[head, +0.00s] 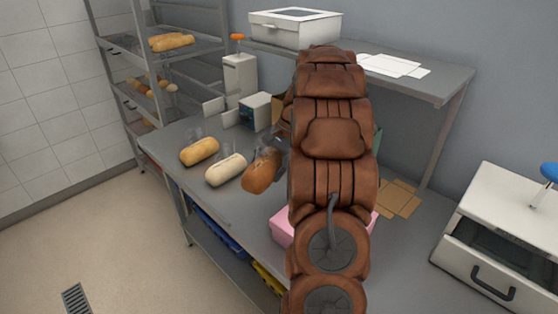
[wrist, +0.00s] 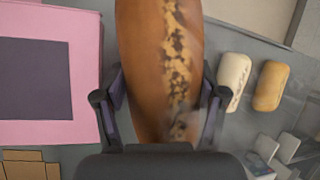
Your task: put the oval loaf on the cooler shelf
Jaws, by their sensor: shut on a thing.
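A brown elongated loaf with a darker, scored crust, apparently the oval loaf (head: 260,174), is held in my gripper (wrist: 160,92). In the wrist view the loaf (wrist: 150,45) fills the gap between both fingers, which touch its sides. In the head view my gripper is mostly hidden behind my arm; the loaf sticks out to its left, tilted, near the bench. A wire rack (head: 152,62) at the back left, likely the cooler shelf, has several levels. Its upper shelf carries a golden loaf (head: 171,42), and smaller breads lie on the level below.
A golden loaf (head: 199,151) and a pale loaf (head: 225,170) lie on the steel bench (head: 190,187) left of the held loaf. A scale-like device (head: 255,111) and upright box (head: 240,76) stand behind. A pink box (head: 281,227) is near my arm. Floor at left is clear.

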